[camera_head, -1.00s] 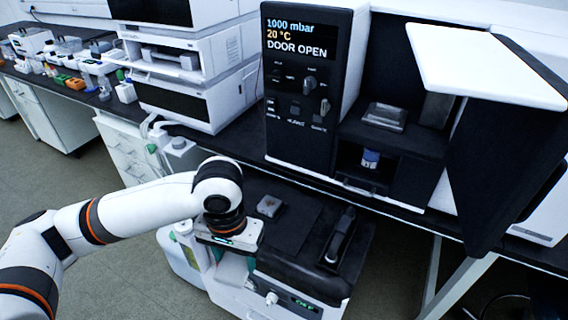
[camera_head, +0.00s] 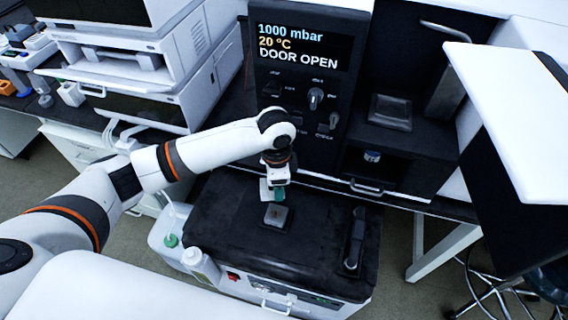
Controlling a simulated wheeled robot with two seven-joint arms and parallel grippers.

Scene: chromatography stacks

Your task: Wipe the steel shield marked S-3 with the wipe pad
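My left gripper (camera_head: 274,190) points down over the black cart top, just behind a small grey metallic piece (camera_head: 276,215) lying there. A white and teal bit shows at the fingertips. I cannot tell whether it is the wipe pad or part of the gripper, nor whether the fingers are shut. A grey steel block (camera_head: 390,112) sits on the ledge of the open black chamber. No S-3 mark is legible on either metal piece, so I cannot tell which is the shield. My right gripper is out of view.
The black cart top (camera_head: 225,220) holds a black handle-like piece (camera_head: 355,240) at its right. White bottles (camera_head: 200,265) stand at its left side. The display panel (camera_head: 303,47) reads DOOR OPEN. A white-topped open door (camera_head: 520,120) juts out at right.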

